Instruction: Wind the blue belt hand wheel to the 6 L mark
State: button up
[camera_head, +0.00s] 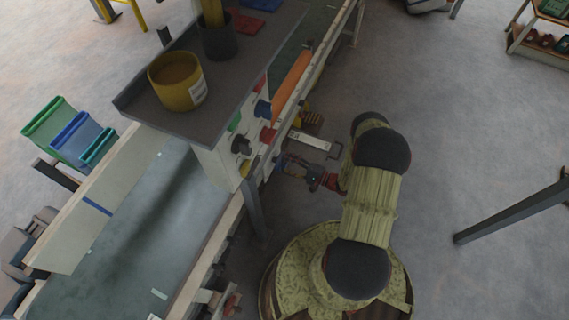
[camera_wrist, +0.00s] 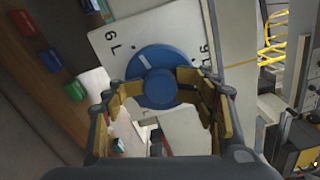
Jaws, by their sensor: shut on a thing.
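The blue belt hand wheel (camera_wrist: 137,91) is in the middle of the wrist view, with a round raised hub (camera_wrist: 158,85). The wheel sits on a white dial plate (camera_wrist: 170,22). A mark (camera_wrist: 111,40) is printed at the plate's upper left and another (camera_wrist: 205,52) at its right; their tilted print makes 6 and 9 hard to tell apart. A short white line on the wheel lies just above the hub. My gripper (camera_wrist: 160,92) has its yellow-padded fingers on both sides of the hub, shut on it. In the head view my gripper (camera_head: 287,165) is against the machine's side, hiding the wheel.
Red, blue and green buttons (camera_wrist: 52,60) sit on the panel to the left in the wrist view. A grey shelf (camera_head: 225,75) with a yellow tub (camera_head: 178,82) overhangs the machine. A dark slanted leg (camera_head: 510,212) stands at right. The floor between is clear.

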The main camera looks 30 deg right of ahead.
jog(key=shift+s+a+f, duration=0.1)
jog(key=shift+f, duration=0.05)
jog(key=n, duration=0.3)
jog(key=o, duration=1)
jog(key=shift+o, duration=0.7)
jog(key=v, duration=0.8)
jog(key=shift+d, duration=0.25)
jog(key=shift+s, duration=0.1)
